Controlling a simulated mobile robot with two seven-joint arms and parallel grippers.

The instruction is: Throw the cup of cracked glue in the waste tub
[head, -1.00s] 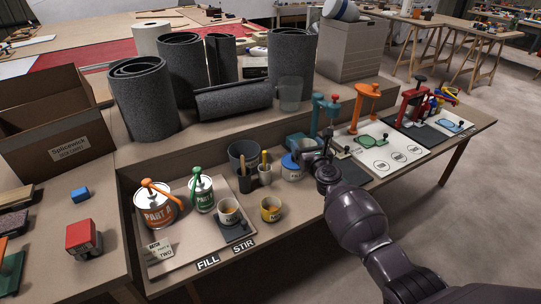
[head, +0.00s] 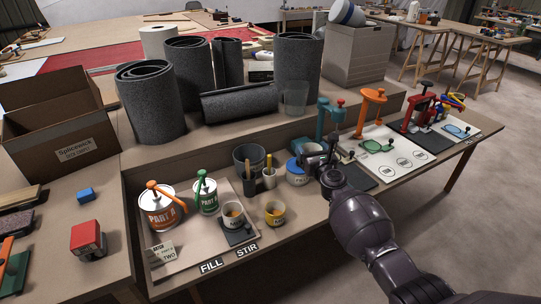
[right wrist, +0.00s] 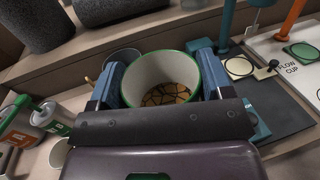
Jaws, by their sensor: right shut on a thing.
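My right gripper (head: 309,158) is over the bench in front of the teal press. In the right wrist view its blue jaws (right wrist: 160,82) are shut on a pale cup with a green rim (right wrist: 163,66). The cup holds amber-brown glue crossed by dark cracks. In the head view the gripper mostly hides this cup. A dark grey round tub (head: 249,158), which looks like the waste tub, stands open on the bench left of the gripper. Its rim also shows behind the cup in the right wrist view (right wrist: 122,55). My left gripper is not in view.
A white pot with a blue top (head: 296,175) stands close left of the gripper. The teal press (head: 330,123) is behind. Grey rolls (head: 238,102) line the raised shelf.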

